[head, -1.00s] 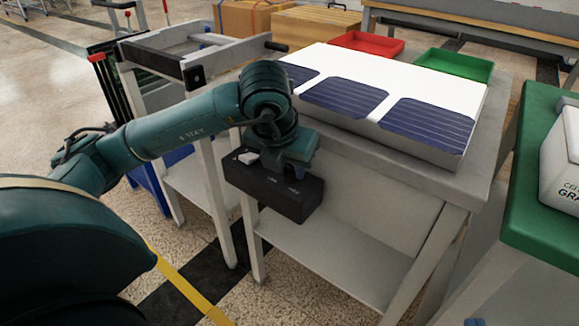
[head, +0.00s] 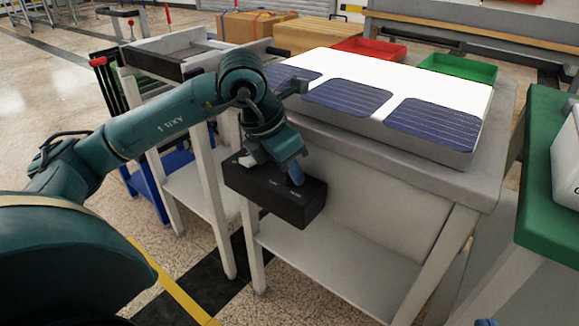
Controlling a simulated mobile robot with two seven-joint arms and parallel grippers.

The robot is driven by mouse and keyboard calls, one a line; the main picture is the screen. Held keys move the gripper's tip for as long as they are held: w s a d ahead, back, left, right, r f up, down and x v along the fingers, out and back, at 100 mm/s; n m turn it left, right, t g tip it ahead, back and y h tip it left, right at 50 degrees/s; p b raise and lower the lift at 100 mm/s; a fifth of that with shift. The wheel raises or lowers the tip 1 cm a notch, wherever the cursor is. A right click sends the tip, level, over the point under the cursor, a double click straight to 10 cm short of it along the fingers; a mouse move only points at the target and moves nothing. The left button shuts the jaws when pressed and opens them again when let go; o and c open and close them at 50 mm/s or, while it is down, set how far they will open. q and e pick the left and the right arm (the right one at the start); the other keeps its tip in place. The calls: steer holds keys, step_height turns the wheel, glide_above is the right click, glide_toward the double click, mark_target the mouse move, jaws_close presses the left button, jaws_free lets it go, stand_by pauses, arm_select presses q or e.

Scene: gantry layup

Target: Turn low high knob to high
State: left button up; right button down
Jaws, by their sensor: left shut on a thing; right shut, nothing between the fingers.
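A black control box (head: 295,205) is fixed to the front of the grey workbench, below its top edge. Small pale labels (head: 275,182) show on its top face, too small to read. My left gripper (head: 284,170) points down at the top of the box, with its fingers at the labels. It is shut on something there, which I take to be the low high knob. The knob itself is hidden behind the fingers, so its setting cannot be told. Of my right arm only a small teal piece (head: 487,322) seems to show at the bottom edge; its jaws are not visible.
Solar cells on a white sheet (head: 400,88) lie on the workbench (head: 478,188). A red tray (head: 365,47) and a green tray (head: 457,67) stand behind. A grey frame stand (head: 170,62) is close on the left. A green-topped table (head: 548,185) is at right.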

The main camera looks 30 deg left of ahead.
stand_by(0.4)
arm_select(q)
steer(key=o, duration=1)
arm_select(e)
steer(key=shift+f, duration=0.1)
arm_select(q)
steer(key=shift+r, duration=0.3)
steer(key=p+v, duration=0.4)
steer(key=v, duration=0.8)
steer(key=shift+s+a+r, duration=0.15)
steer(key=shift+r, duration=0.15)
arm_select(e)
steer(key=shift+s+d+f+n+g+h, duration=0.1)
steer(key=shift+s+d+n+g+h, duration=0.2)
steer(key=shift+d+n, duration=0.1)
arm_select(q)
steer(key=shift+c, duration=0.3)
